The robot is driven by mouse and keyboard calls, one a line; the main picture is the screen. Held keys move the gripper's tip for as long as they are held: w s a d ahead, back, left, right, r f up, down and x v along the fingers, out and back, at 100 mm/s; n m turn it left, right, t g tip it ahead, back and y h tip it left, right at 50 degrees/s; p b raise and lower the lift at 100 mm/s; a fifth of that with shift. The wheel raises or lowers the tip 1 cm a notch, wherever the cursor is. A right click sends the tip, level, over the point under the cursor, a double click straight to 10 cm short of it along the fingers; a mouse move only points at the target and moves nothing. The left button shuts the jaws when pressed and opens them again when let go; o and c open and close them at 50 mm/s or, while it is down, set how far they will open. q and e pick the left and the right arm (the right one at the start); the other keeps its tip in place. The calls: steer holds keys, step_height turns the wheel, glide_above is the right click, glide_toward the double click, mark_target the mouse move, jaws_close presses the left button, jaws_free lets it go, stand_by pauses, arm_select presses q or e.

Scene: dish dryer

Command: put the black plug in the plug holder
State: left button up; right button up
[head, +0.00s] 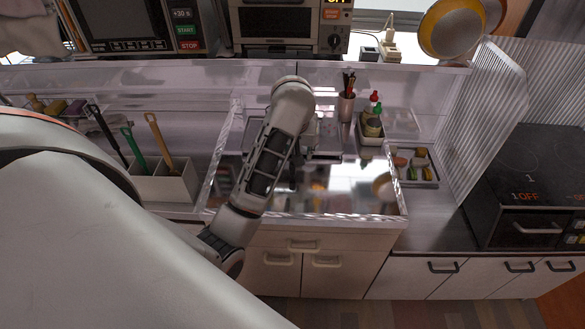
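One arm of mine, the left, comes in from the lower left and reaches over a shiny, reflective counter section. Its gripper is mostly hidden behind the wrist. Only grey parts and a small dark piece beneath it show, so I cannot tell whether it is open or what it holds. I cannot make out a black plug with certainty. A small dark item (369,53) sits on the back ledge beside a white power strip or plug holder (392,50). My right gripper is not in view.
A white bin (178,190) with long-handled utensils stands left. A cup of sticks (346,106), a bottle caddy (371,130) and a tray of small items (414,167) stand right of the arm. A microwave and toaster oven (290,28) line the back. A stove (530,180) is right.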

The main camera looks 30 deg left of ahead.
mark_target(292, 164)
arm_select(q)
steer(key=shift+n+g, duration=0.3)
steer(key=shift+n, duration=0.2)
steer(key=x, duration=0.2)
steer(key=s+a+x, duration=0.1)
steer(key=x, duration=0.4)
steer(key=shift+s+a+f, duration=0.1)
steer(key=shift+a+f, duration=0.1)
steer(key=shift+f, duration=0.55)
jaws_close()
